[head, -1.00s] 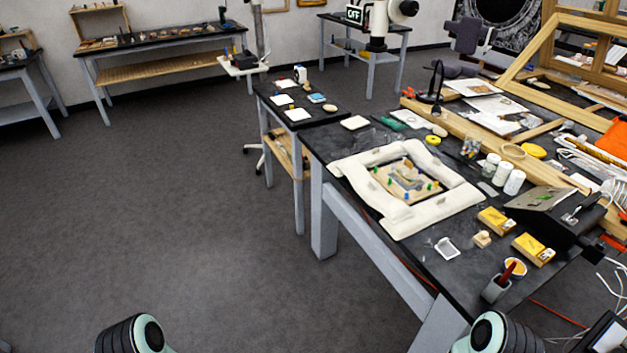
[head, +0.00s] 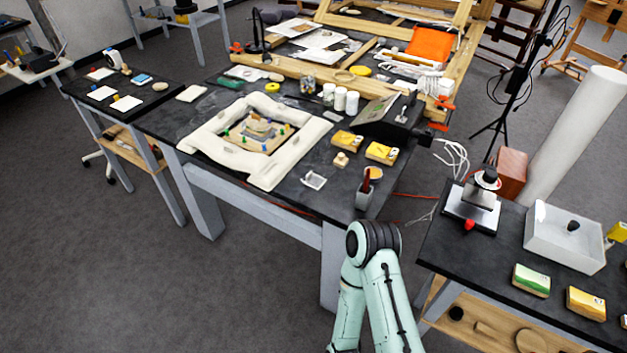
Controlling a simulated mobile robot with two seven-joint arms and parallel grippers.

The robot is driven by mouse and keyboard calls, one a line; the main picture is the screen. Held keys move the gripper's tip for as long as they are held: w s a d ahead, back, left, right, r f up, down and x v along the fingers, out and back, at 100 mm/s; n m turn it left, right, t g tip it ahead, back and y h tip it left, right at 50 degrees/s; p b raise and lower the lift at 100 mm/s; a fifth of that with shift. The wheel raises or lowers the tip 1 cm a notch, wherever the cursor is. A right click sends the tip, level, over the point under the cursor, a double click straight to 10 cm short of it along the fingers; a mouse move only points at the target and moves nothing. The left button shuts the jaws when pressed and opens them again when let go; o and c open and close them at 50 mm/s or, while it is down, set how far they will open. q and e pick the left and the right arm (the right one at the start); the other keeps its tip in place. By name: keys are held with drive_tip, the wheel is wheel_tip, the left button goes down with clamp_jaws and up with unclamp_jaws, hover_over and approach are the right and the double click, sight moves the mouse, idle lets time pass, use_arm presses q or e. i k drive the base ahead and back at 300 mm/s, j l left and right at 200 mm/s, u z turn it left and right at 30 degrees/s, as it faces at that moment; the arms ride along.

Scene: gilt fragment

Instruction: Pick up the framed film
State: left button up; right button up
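A small pale frame with a clear or greyish middle (head: 314,180) lies flat on the black worktable (head: 225,178), close to its front edge. It looks like the framed film, but it is too small to be sure. A mint-green arm of mine with a dark joint rises at the bottom middle, in front of the table and apart from the frame. Neither of my grippers is in view.
The white padded frame (head: 205,137) surrounds a fragment with coloured pegs. A second black table (head: 445,250) is at right. Floor is clear at left.

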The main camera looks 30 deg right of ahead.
sight(314, 180)
drive_tip(key=z, duration=1.4)
drive_tip(key=j, duration=0.1)
drive_tip(key=i, duration=0.05)
